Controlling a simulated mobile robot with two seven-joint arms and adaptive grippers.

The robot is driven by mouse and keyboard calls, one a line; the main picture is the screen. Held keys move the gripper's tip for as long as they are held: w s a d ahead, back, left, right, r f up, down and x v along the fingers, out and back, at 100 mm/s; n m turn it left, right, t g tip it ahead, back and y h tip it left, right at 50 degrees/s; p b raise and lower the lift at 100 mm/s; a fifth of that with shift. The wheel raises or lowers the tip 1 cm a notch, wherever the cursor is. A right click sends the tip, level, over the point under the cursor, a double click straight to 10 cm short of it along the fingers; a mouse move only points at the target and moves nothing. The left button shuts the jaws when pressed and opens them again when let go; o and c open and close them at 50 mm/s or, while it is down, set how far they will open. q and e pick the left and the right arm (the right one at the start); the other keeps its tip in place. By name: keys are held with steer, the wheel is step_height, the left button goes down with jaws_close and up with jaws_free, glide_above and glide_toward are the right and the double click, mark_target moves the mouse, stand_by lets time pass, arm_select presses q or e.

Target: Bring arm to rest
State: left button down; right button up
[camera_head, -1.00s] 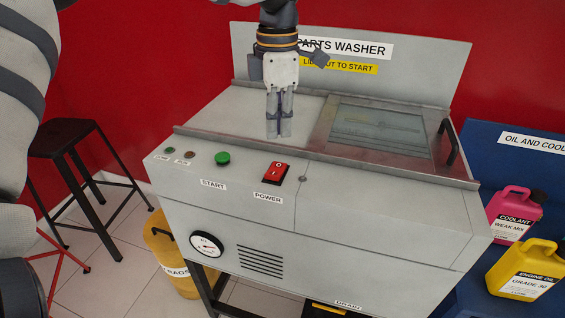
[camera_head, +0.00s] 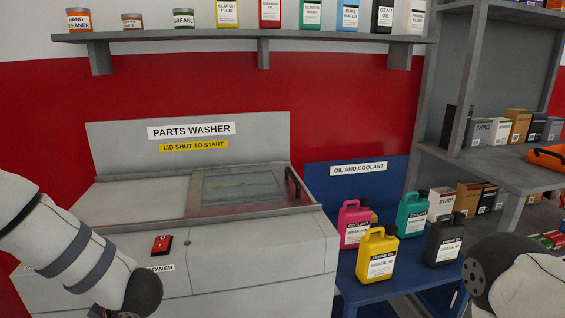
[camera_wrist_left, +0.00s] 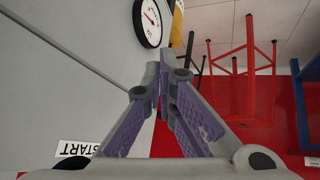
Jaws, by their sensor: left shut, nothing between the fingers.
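My left gripper (camera_wrist_left: 165,75) shows in the left wrist view, its fingers together and empty. It is in front of the parts washer's grey front panel (camera_wrist_left: 60,90), with the round gauge (camera_wrist_left: 150,22) and the START label (camera_wrist_left: 76,148) close by. In the head view, my left arm comes in from the left and its gripper is out of frame. Part of my right arm shows at the lower right edge; its gripper is out of frame. The parts washer (camera_head: 235,265) has its windowed lid (camera_head: 243,187) down and a red power switch (camera_head: 161,245) on its front.
A blue table (camera_head: 372,297) beside the washer holds a pink coolant jug (camera_head: 353,225), a yellow engine oil jug (camera_head: 376,256) and other jugs. A grey wall shelf (camera_head: 300,38) carries cans and bottles. A red stool (camera_wrist_left: 248,50) stands near the gripper in the wrist view.

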arm_select(q)
steer(key=s+d+f+m+t+h, duration=0.1)
steer(key=s+d+f+m+h, duration=0.3)
steer(key=s+f+m, duration=0.65)
steer(key=s+d+f+m+g+h, duration=0.1)
steer(key=s+d+m+g, duration=0.1)
steer(key=s, duration=1)
steer(key=s+d+f+m+g+h, duration=0.2)
steer(key=s+d+m+g, duration=0.1)
steer(key=s, duration=0.9)
steer(key=shift+s+d+f+m+g, duration=0.15)
steer(key=shift+d+m+g, duration=0.3)
steer(key=shift+d, duration=0.6)
steer(key=shift+t, duration=0.25)
